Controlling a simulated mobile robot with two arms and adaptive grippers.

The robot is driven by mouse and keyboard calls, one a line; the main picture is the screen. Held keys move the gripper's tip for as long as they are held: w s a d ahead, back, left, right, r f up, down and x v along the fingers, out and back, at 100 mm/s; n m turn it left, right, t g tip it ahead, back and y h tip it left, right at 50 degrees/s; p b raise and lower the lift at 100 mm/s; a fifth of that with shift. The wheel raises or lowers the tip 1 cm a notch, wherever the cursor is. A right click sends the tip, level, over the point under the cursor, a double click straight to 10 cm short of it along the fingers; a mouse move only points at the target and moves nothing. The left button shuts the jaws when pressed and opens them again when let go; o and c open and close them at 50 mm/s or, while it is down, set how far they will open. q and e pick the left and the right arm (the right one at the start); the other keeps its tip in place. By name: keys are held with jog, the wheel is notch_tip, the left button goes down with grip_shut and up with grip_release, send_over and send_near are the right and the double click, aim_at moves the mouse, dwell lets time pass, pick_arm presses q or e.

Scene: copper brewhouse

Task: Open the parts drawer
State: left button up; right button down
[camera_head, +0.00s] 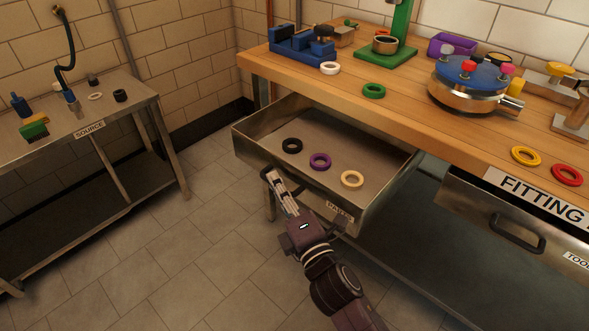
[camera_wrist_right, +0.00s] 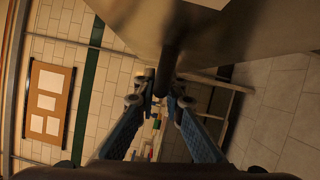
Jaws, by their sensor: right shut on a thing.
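The parts drawer (camera_head: 385,192) is pulled out from under the left part of the wooden workbench (camera_head: 410,120), its inside in plain view. A black ring (camera_head: 292,145), a purple ring (camera_head: 320,161) and a cream ring (camera_head: 352,180) lie flat on its floor. My right gripper (camera_head: 272,180) is at the drawer's front, shut on the dark bar handle. In the right wrist view the handle (camera_wrist_right: 172,62) runs down between the fingers (camera_wrist_right: 160,98), below the metal drawer front (camera_wrist_right: 235,30). My arm covers part of the front and its label. My left gripper is not in view.
A second drawer (camera_head: 480,215) with a dark handle is shut at the right. The benchtop holds a green ring (camera_head: 374,90), a white ring (camera_head: 330,68) and a round blue-topped fixture (camera_head: 468,85). A metal source table (camera_head: 120,110) stands left. The tiled floor (camera_head: 190,255) between is clear.

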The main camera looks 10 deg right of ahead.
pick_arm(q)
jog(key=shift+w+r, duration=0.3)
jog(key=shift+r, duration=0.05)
pick_arm(e)
jog(key=shift+s+a, duration=1.25)
jog(key=shift+a, duration=0.3)
jog(key=c, duration=2)
grip_release()
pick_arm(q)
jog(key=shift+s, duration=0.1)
pick_arm(e)
jog(key=v, duration=1.2)
jog(key=shift+f, duration=0.1)
